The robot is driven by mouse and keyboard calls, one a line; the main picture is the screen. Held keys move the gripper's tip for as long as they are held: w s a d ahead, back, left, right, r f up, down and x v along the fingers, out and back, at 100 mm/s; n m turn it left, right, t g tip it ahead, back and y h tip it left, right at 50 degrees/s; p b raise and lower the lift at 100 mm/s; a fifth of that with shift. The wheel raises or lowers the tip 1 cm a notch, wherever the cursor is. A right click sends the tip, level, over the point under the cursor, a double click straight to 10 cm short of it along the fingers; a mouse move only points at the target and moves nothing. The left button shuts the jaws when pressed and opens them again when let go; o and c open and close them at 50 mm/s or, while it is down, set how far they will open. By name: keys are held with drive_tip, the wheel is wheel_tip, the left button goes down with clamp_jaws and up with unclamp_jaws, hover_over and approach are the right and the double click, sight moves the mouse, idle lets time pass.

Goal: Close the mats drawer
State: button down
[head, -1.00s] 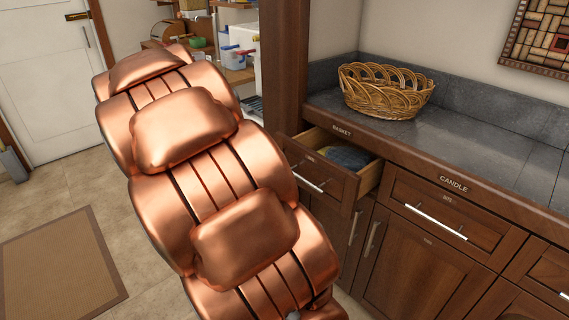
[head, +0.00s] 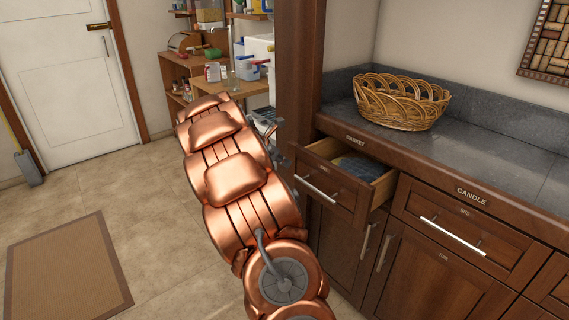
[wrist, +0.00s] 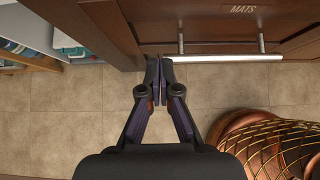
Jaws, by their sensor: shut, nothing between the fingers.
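The mats drawer (head: 328,186) stands open below the counter in the head view, with folded blue-grey cloth (head: 357,166) inside. Its front (wrist: 215,22), labelled MATS, and its long silver handle (wrist: 222,58) show at the top of the wrist view. My gripper (wrist: 160,62) is shut and empty. Its fingertips are near the left end of the handle, close to the drawer front; I cannot tell whether they touch it. In the head view my copper arm hides most of the gripper.
A wicker basket (head: 402,101) stands on the dark counter (head: 475,142). A closed drawer (head: 455,222) is to the right, with cabinet doors below. A wooden post (head: 300,65) and shelves stand at the left. The tiled floor is open, with a brown mat (head: 68,267).

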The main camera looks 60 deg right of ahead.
sight(302, 172)
drive_tip(key=x, duration=0.7)
drive_tip(key=shift+d+f, duration=0.2)
drive_tip(key=shift+d, duration=0.05)
